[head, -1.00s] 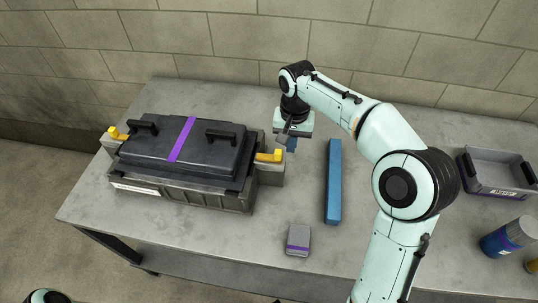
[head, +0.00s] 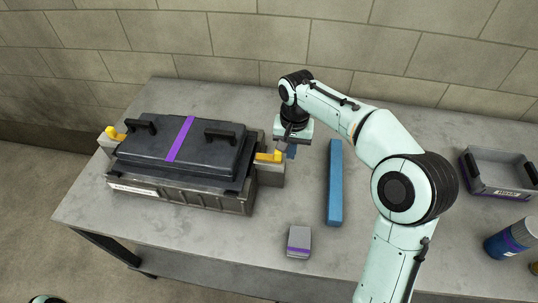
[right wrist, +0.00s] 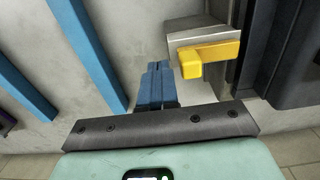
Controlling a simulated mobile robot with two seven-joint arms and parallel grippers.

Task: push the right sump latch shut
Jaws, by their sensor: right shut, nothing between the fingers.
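The sump (head: 185,150) is a dark box with a black lid, two black handles and a purple stripe, at the left of the table. Its right latch (head: 269,157) is a yellow lever on a grey block at the sump's right side; it also shows in the right wrist view (right wrist: 208,57). The left latch (head: 116,132) is yellow too. My right gripper (head: 291,153) is shut and empty just right of the right latch. In the wrist view its blue fingers (right wrist: 158,85) are close beside the lever's end; I cannot tell if they touch. My left gripper is not in view.
A blue bar (head: 334,185) lies right of my right gripper. A small grey box with a purple band (head: 299,241) lies near the front edge. Bare table lies in front of the sump.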

